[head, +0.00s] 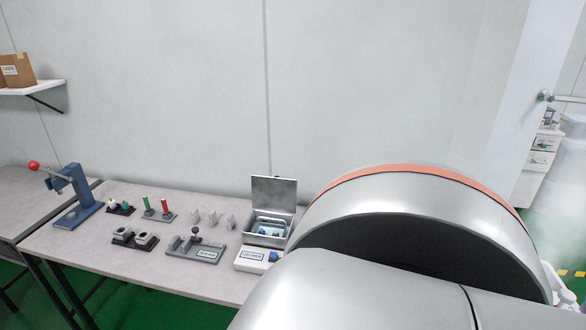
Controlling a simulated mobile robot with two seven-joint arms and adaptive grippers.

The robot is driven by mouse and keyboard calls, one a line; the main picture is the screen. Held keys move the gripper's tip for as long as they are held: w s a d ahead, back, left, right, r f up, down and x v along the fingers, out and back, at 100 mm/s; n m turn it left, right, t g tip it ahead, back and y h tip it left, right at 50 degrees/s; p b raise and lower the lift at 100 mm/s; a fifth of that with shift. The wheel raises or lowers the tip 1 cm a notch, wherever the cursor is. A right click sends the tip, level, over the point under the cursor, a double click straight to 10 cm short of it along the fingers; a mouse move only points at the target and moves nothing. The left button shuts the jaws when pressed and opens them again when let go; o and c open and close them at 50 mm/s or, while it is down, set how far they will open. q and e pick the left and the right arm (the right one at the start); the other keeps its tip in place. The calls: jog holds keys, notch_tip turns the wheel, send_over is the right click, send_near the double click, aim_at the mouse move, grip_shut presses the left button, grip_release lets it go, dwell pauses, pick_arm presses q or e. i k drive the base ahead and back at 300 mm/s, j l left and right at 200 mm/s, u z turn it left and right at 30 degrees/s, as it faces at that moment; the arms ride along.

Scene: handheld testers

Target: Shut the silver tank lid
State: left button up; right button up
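The silver tank (268,226) stands at the right end of the table's visible part, near the wall. Its silver lid (274,192) is open and stands about upright at the back of the tank. Some small blue and pale items show inside the tank. A large silver link of my own arm fills the lower right and hides what lies behind it, just right of the tank. Neither of my grippers shows in the head view.
The grey table (75,245) bears a blue press (77,200) with a red knob, red and green handles (157,207), dark fixtures (135,237), a grey fixture (195,248), and a white box (255,259) in front of the tank. A shelf (30,89) hangs upper left.

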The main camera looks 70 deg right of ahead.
aim_at(277, 193)
jog(key=z, duration=1.95)
jog(key=j, duration=0.1)
